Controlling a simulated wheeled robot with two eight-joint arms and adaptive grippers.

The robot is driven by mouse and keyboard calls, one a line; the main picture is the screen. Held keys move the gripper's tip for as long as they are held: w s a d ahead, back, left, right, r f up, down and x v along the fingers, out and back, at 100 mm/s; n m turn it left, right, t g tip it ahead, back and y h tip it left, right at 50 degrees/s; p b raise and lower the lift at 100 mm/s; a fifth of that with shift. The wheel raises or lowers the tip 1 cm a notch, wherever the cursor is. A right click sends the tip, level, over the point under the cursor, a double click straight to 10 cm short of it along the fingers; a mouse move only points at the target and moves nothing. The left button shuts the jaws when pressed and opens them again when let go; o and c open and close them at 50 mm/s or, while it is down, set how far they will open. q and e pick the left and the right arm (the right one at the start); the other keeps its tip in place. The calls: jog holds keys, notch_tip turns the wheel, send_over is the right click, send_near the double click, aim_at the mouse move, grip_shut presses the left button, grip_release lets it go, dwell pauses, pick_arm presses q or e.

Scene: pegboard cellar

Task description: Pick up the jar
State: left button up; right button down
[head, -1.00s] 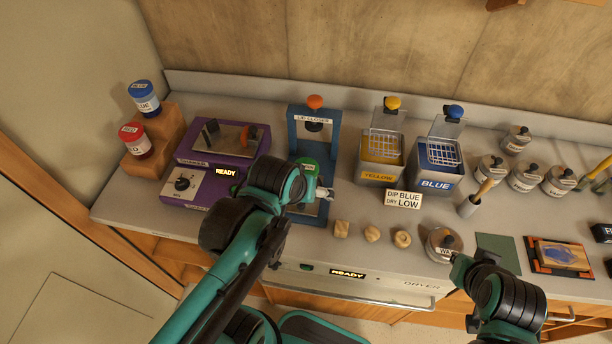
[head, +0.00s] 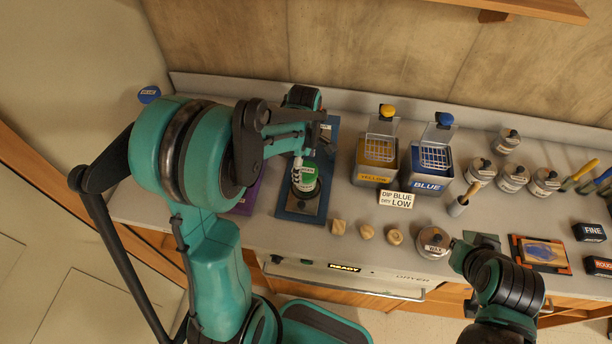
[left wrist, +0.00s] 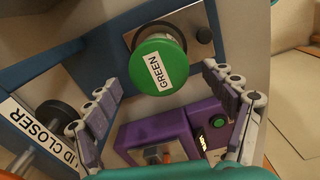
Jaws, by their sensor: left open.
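A jar with a green lid labelled GREEN (head: 305,178) stands upright on the base plate of the blue lid closer (head: 287,208). In the left wrist view its round green lid (left wrist: 158,66) faces the camera. My left gripper (head: 298,163) is beside and behind the jar in the head view. In the left wrist view my left gripper (left wrist: 158,82) is open, with one finger on each side of the lid, and nothing is held. Whether the fingers touch the jar cannot be told. My right arm shows at the lower right; its fingers do not show.
The lid closer's frame (left wrist: 60,65) is close to the left finger. The purple shaker (left wrist: 160,132) is near the fingers. Yellow (head: 375,160) and blue (head: 430,170) dip tanks stand to the right. Wooden knobs (head: 367,232) and a wax pot (head: 432,242) are in front.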

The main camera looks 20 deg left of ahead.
aim_at(308, 173)
pick_arm(q)
jog(key=f+b, duration=0.2)
jog(key=f, duration=0.6)
jog(key=shift+d, duration=0.2)
jog(key=c, duration=1.7)
jog(key=shift+w+r, duration=0.1)
jog(key=shift+r, duration=0.5)
jog(key=r, duration=0.1)
jog(key=r+p, duration=0.1)
jog(key=s+d+r, duration=0.1)
jog(key=r, duration=0.1)
jog(key=s+d+r, duration=0.2)
jog(key=s+d+r+p, duration=0.1)
jog(key=s+d+r, duration=0.1)
jog(key=d, duration=0.1)
jog(key=s+d+r+p, duration=0.1)
jog(key=s+d+r, duration=0.1)
jog(key=shift+s+d, duration=0.35)
jog(key=shift+d, duration=0.05)
